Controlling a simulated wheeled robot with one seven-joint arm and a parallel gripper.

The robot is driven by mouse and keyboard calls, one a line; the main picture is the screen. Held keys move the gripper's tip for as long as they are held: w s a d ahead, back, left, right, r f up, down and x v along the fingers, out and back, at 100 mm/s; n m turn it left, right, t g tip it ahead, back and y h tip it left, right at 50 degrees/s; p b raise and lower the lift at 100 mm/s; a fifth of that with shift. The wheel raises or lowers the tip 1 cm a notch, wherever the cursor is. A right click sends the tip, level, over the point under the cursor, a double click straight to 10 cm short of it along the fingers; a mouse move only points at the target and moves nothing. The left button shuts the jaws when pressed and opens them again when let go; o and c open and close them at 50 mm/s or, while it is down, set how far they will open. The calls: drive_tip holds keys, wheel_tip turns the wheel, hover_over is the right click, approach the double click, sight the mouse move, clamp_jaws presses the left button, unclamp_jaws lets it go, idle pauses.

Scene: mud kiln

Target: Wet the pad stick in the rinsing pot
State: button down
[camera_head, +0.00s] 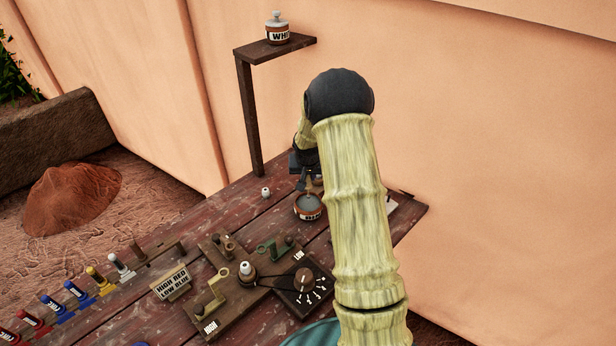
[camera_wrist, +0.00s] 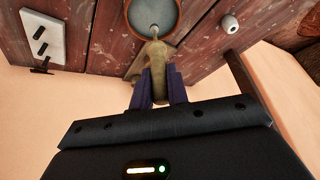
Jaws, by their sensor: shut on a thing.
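My gripper (camera_head: 307,176) is shut on the pad stick, an olive-brown stick that shows in the wrist view (camera_wrist: 158,60), between the two dark blue fingers (camera_wrist: 160,88). The stick's small pale tip lies over the near part of a round pot's opening in that view. This pot (camera_head: 308,214) has an orange-brown wall, a label too small to read and grey contents; its rim also shows in the wrist view (camera_wrist: 127,22). It seems to be the rinsing pot. I cannot tell whether the tip touches the contents. My arm hides part of the table beside the pot.
A small white piece (camera_head: 265,192) stands left of the pot. A wooden fixture with knobs and a dial (camera_head: 303,282) lies in front, beside a "HIGH RED LOW BLUE" sign (camera_head: 171,282). A shelf (camera_head: 247,52) bears a labelled jar (camera_head: 277,30). The wall stands close behind.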

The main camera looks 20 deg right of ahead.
drive_tip(key=shift+r+p, duration=0.8)
drive_tip(key=shift+r, duration=0.65)
